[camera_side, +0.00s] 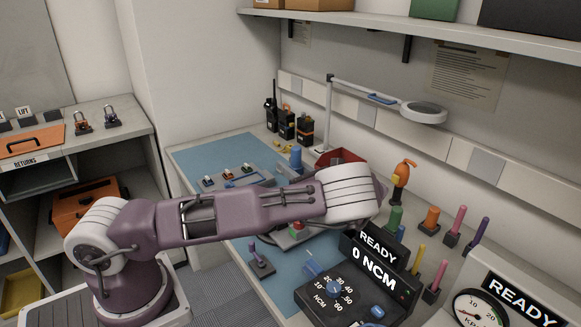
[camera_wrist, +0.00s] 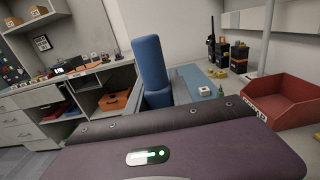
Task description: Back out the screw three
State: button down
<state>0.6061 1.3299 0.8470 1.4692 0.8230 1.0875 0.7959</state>
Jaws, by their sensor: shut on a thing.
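My arm reaches across the bench in the side view, with its pale wrist joint (camera_side: 350,195) above the work area. A small green and red piece (camera_side: 297,232) shows partly under my forearm. I cannot make out screw three in either view. The driver control box (camera_side: 335,290) has a dial, and its display (camera_side: 377,262) reads READY and 0 NCM.
A red bin (camera_wrist: 285,98) stands at the right in the wrist view. Coloured tool handles (camera_side: 456,222) stand at the right. A purple-handled piece (camera_side: 262,262) stands in front of my arm.

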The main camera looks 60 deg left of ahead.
dwell(0.4)
jog(key=shift+r, duration=2.55)
